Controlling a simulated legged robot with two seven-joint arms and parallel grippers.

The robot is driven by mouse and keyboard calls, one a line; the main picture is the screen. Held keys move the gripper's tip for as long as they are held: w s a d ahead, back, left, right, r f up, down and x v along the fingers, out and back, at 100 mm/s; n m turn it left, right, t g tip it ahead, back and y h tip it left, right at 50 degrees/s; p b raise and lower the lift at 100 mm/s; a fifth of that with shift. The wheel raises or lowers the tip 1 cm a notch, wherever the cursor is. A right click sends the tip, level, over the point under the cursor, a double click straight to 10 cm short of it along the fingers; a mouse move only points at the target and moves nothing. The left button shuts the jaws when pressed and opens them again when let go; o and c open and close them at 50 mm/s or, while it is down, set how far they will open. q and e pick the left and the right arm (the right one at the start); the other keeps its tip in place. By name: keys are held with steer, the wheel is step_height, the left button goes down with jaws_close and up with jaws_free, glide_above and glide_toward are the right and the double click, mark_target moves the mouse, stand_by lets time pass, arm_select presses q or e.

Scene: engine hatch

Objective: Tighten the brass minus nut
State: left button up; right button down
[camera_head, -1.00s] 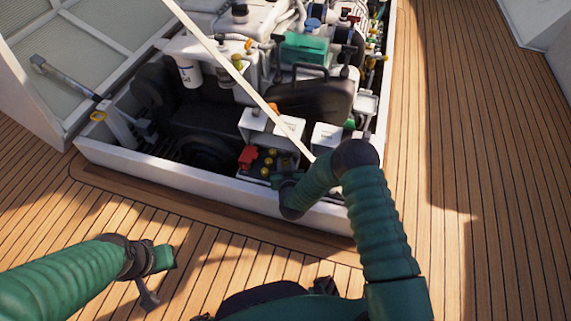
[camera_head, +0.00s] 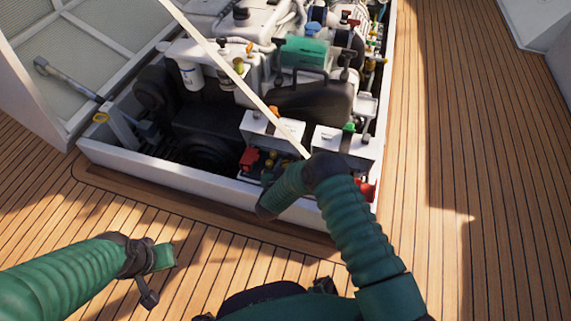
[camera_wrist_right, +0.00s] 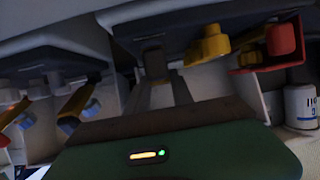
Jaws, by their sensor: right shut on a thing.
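Brass-yellow nuts (camera_head: 270,155) show on the battery in the front of the engine bay, partly behind my right arm. In the right wrist view a yellow nut (camera_wrist_right: 208,46) stands beside a red terminal cap (camera_wrist_right: 280,40). I cannot tell which is the minus nut. My right gripper (camera_wrist_right: 160,75) has its fingers close together at a dark block under the battery's edge. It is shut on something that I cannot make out. In the head view its fingertips are hidden. My left gripper (camera_head: 160,258) is over the deck at the left, away from the bay; its jaw opening is unclear.
The white hatch rim (camera_head: 200,183) runs along the front of the bay. A pale strut (camera_head: 235,80) crosses above the engine. Blue knobs (camera_wrist_right: 92,106) show at the left of the wrist view. A second battery (camera_head: 345,145) stands to the right. Deck around is clear.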

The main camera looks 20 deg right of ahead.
steer(key=shift+w+a+f+m+g+h+b, duration=0.15)
steer(key=shift+m+g+h, duration=0.1)
steer(key=shift+m+h, duration=0.15)
steer(key=shift+s+m+g+h+b, duration=0.1)
steer(key=shift+m+g+h+b, duration=0.1)
steer(key=shift+m+g+h, duration=0.15)
steer(key=shift+w+a+f+m+g+h+b, duration=0.1)
steer(key=shift+m+g+h+b, duration=0.1)
steer(key=shift+m+h, duration=0.25)
steer(key=shift+m+g+h+b, duration=0.9)
steer(key=shift+m+g+b, duration=0.1)
steer(key=shift+m+b, duration=0.15)
steer(key=shift+r+m+g, duration=0.15)
steer(key=shift+m+g, duration=0.2)
steer(key=shift+g, duration=0.05)
steer(key=c, duration=1.1)
jaws_free()
steer(key=shift+r, duration=0.1)
steer(key=shift+w, duration=0.1)
